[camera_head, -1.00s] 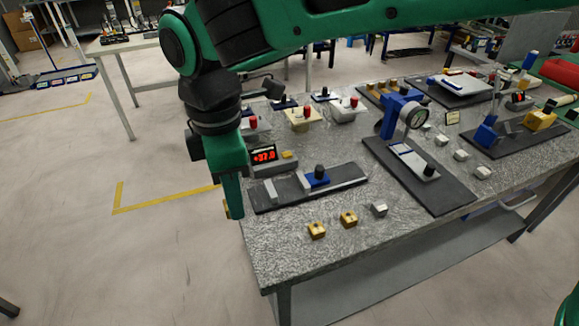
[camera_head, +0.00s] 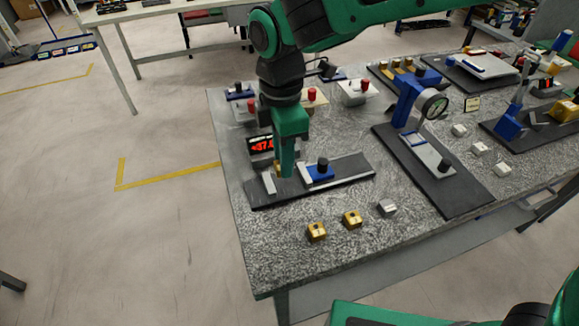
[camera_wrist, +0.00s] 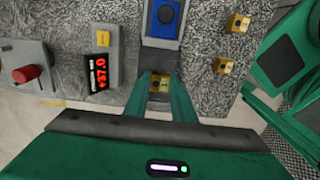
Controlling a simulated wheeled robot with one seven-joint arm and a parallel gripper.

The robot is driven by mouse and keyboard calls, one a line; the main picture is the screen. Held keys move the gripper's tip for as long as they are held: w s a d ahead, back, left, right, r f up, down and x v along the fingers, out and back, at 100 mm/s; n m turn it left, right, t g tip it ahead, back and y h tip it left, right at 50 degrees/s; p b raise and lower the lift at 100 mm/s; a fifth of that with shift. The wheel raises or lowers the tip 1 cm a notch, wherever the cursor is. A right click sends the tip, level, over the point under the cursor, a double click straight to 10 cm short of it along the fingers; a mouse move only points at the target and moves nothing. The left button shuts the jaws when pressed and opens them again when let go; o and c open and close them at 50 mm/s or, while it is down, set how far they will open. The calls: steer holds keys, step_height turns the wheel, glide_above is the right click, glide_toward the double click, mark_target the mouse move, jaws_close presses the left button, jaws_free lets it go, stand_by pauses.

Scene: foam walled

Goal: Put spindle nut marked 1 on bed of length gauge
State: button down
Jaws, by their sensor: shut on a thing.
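The length gauge (camera_head: 345,176) lies near the table's left front, a dark base with a grey bed, a grey end block (camera_head: 268,183) and a blue slide (camera_head: 320,173) with a black knob. My gripper (camera_head: 286,172) points down over the bed, between end block and slide. In the wrist view my gripper (camera_wrist: 161,98) is shut on a yellow spindle nut (camera_wrist: 160,83); its mark is not readable. I cannot tell whether the nut touches the bed. The blue slide also shows ahead of it in the wrist view (camera_wrist: 163,17).
The red readout (camera_head: 261,143) behind the gauge shows about 37.0. Two yellow nuts (camera_head: 317,232) (camera_head: 352,219) and a grey one (camera_head: 388,208) lie in front of the gauge. A dial gauge stand (camera_head: 405,105) stands to the right. The front left table corner is clear.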

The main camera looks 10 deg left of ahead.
steer(key=shift+w+d+f, duration=0.4)
steer(key=shift+w+f, duration=0.05)
steer(key=shift+w, duration=0.2)
steer(key=shift+f, duration=2.05)
steer(key=shift+f, duration=0.1)
steer(key=c, duration=1.5)
jaws_free()
